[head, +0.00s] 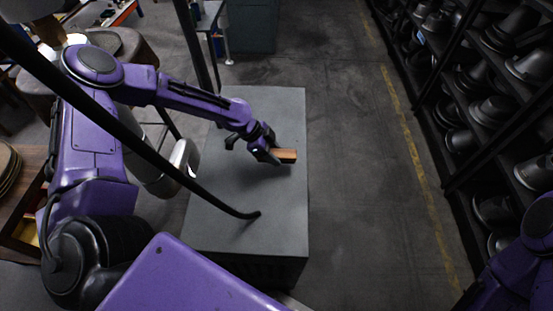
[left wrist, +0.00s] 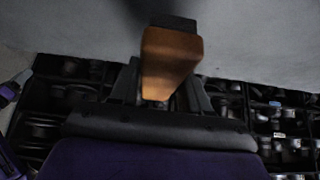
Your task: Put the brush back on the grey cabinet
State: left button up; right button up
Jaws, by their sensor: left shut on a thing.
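The brush (head: 286,155) has a brown wooden body and shows at the tip of my left gripper (head: 268,153) in the head view. The left gripper is shut on it. In the left wrist view the brush (left wrist: 170,58) sits between the fingers (left wrist: 160,88), with a dark part at its far end. The grey cabinet (head: 235,205) has a flat top directly below the gripper and brush. I cannot tell whether the brush touches the top. My right gripper is not in view; only part of my right arm shows at the lower right.
A black curved rod (head: 215,205) crosses above the cabinet top. Shelves with dark hat forms (head: 490,110) stand along the right. The floor (head: 350,150) between cabinet and shelves is clear, with a yellow line. A wooden table (head: 30,160) is at the left.

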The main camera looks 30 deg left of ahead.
pick_arm(q)
jog(key=shift+w+d+f, duration=0.1)
jog(key=shift+f, duration=0.9)
jog(key=shift+w+d+f, duration=0.1)
jog(key=shift+f, duration=0.9)
jog(key=o, duration=0.9)
jog(key=shift+o, duration=0.2)
jog(key=shift+r, duration=0.35)
jog(key=v, duration=1.1)
jog(key=shift+a+r, duration=0.2)
jog(key=shift+r, duration=0.1)
jog(key=shift+s, duration=0.15)
